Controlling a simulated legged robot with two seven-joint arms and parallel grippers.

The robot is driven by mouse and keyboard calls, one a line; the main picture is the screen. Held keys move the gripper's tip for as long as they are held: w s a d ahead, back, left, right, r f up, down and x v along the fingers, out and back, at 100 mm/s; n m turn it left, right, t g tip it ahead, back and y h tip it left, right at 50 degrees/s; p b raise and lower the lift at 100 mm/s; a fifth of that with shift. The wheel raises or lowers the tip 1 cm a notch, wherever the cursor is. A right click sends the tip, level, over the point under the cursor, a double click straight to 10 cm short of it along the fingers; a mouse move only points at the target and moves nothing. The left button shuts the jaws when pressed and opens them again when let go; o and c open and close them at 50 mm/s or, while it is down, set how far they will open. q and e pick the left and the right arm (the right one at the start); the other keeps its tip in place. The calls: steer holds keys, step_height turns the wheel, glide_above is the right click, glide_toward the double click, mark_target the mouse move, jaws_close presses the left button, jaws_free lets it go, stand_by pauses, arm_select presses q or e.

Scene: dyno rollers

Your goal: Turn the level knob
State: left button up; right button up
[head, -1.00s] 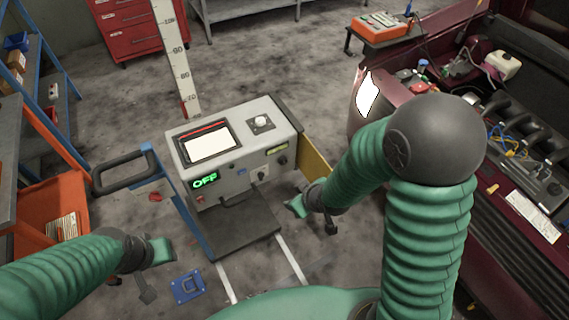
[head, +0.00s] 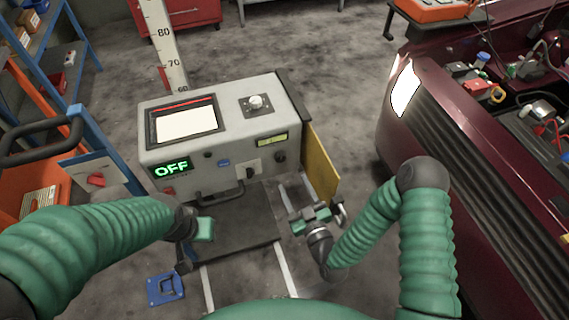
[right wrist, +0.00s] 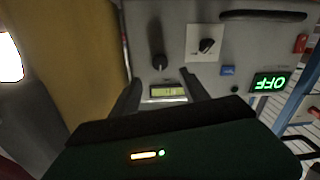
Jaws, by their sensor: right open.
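A grey machine (head: 225,130) has a front panel with a small yellow-green display (head: 272,139) and a black knob (head: 280,157) below it. Another black knob on a white plate (head: 248,171) is to their left. A pale round knob (head: 256,101) is on top. I cannot read which is labelled level. My right gripper (head: 317,213) is open and empty, below and right of the panel. In the right wrist view, the panel appears upside down, with the black knob (right wrist: 158,60) beyond the open fingers (right wrist: 163,95). My left gripper (head: 202,228) is low, left of centre; its jaws are unclear.
A yellow flap (head: 321,168) sticks out at the machine's right side, close to my right gripper. A handle bar (head: 220,194) crosses the lower front. A dark red car (head: 470,170) stands at right. A blue-orange shelf (head: 45,90) is at left. A green OFF display (head: 171,168) is lit.

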mark_target(282, 160)
steer(key=b+x, duration=0.1)
steer(key=x, duration=0.9)
steer(key=shift+s+a+f, duration=0.1)
steer(key=shift+a, duration=0.05)
steer(key=shift+d, duration=0.35)
steer(key=shift+c, duration=1.2)
jaws_close()
